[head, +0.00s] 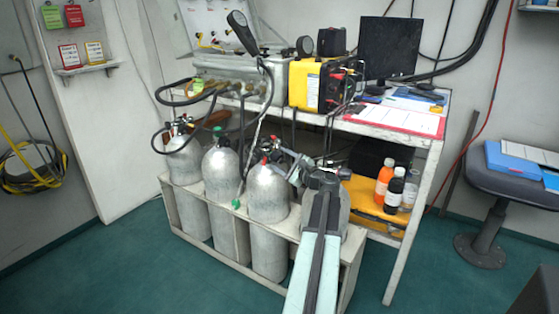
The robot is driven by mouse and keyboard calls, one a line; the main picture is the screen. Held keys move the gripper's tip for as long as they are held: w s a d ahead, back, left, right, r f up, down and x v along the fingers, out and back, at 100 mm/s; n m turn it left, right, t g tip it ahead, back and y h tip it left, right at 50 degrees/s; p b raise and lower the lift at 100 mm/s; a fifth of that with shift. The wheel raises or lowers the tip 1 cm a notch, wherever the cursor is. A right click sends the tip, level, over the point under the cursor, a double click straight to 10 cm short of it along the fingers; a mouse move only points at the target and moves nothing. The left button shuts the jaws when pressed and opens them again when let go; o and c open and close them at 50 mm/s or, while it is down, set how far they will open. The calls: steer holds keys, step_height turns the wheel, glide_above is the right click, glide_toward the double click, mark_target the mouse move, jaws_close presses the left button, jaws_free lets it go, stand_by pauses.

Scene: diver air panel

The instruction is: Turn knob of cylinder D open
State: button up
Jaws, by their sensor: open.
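Several grey gas cylinders stand in a row in a low white rack (245,242). The leftmost cylinder (184,165) has a dark valve with a hose. A cylinder (217,178) with a green knob (217,130) stands beside it. The third cylinder (268,197) has a red knob (264,160) at its top. A rightmost cylinder (344,212) is mostly hidden behind my arm. I cannot read a letter D on any of them. My gripper (277,157) is open, at the tops of the third and rightmost cylinders; I cannot tell whether it touches a knob.
A white workbench (395,134) behind holds a yellow case (310,86), a grey panel box (240,80), a monitor (388,48) and papers. Bottles (396,190) stand on its lower shelf. Hoses hang over the cylinders. Green floor (110,265) is clear at left.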

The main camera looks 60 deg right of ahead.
steer(key=shift+w+d, duration=0.2)
steer(key=shift+w, duration=0.45)
steer(key=c, duration=1.2)
steer(key=shift+s+a, duration=0.1)
steer(key=shift+a, duration=0.1)
jaws_close()
steer(key=shift+d, duration=0.1)
